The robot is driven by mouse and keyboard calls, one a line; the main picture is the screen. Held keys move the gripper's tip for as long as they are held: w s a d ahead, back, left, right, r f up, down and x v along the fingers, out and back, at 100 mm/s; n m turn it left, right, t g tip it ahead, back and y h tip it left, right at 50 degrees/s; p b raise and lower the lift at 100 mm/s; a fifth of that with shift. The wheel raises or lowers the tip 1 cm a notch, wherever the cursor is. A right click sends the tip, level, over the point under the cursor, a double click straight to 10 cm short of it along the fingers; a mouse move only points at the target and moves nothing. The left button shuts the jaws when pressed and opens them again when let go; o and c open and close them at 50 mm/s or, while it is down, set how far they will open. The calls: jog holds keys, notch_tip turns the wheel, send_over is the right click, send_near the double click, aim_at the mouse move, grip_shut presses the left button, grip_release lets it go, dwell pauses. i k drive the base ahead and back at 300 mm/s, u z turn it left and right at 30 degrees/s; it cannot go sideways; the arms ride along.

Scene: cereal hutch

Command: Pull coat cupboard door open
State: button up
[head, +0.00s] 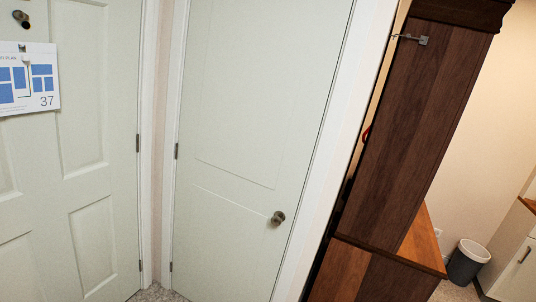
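A pale two-panel door (228,130), which looks like the coat cupboard door, stands in the middle of the head view. It looks shut in its white frame (331,150). Its round metal knob (279,217) is low on the door's right side. Its hinges (176,150) are on the left edge. What is behind the door is hidden. My gripper does not show in the head view, so nothing is seen touching the knob.
Another pale panelled door (88,200) at left carries a paper plan (28,78) marked 37 and a lock (21,17). A dark wooden hutch (415,130) stands close to the right of the cupboard frame. A grey bin (466,264) and cream cabinet (515,270) are farther right.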

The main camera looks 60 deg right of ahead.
aim_at(259, 75)
jog(key=z, duration=1.5)
jog(key=k, duration=1.15)
jog(key=u, duration=0.75)
jog(key=i, duration=2.05)
jog(key=z, duration=0.8)
